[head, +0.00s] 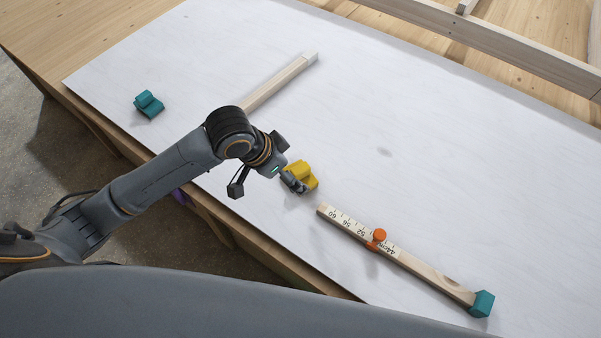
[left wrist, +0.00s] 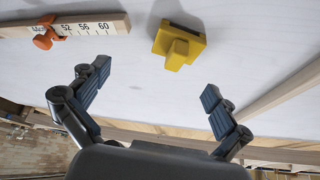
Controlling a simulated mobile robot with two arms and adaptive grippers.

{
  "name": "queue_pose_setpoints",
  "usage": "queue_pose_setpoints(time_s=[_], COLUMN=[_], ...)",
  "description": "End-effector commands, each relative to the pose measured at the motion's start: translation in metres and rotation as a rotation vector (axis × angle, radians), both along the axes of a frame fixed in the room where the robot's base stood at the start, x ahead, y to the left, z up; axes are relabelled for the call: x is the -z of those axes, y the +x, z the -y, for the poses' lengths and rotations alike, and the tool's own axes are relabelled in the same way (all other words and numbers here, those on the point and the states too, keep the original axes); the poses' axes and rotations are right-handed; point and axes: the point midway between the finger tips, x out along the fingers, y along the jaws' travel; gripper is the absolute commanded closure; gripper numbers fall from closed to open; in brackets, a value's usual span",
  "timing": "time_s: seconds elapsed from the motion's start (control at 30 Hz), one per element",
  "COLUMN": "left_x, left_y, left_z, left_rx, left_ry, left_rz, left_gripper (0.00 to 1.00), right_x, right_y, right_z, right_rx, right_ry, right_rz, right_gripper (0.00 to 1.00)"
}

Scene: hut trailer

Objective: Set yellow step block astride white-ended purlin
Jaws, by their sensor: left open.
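The yellow step block (head: 306,172) lies on the white board (head: 430,165), partly hidden by my left gripper (head: 297,184). In the left wrist view the block (left wrist: 180,44) shows whole, beyond the fingertips and a little right of the middle between them. My left gripper (left wrist: 156,82) is open with nothing between its fingers. The white-ended purlin (head: 280,84) lies on the board behind my left arm, its white end (head: 311,57) pointing up and right; its near end is hidden by the arm. A pale beam, likely this purlin (left wrist: 285,92), shows at the right of the wrist view.
A teal block (head: 149,103) lies near the board's left edge. A marked wooden rule (head: 420,270) with an orange slider (head: 377,238) and a teal end block (head: 482,303) lies right of the yellow block. The board's upper right is clear, up to a timber frame (head: 490,42).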

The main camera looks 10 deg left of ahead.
Motion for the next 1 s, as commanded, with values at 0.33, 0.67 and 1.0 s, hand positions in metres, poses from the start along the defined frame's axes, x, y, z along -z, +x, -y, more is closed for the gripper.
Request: queue_pose_setpoints(time_s=[0.33, 0.67, 1.0], left_x=[-0.018, 0.037, 0.064], left_y=[0.019, 0.035, 0.044], left_z=[-0.027, -0.01, 0.0], left_rx=[0.021, 0.021, 0.022], left_ry=[0.067, 0.066, 0.066], left_rz=[-0.039, -0.04, -0.038], left_gripper=[0.0, 0.0, 0.0], right_x=[-0.001, 0.0, -0.002], right_y=[-0.001, -0.001, -0.001], right_z=[-0.001, -0.002, -0.002], right_rx=[0.0, 0.001, 0.002], right_ry=[0.001, 0.003, 0.003], right_rz=[-0.001, -0.003, -0.003], right_gripper=[1.0, 1.0, 1.0])
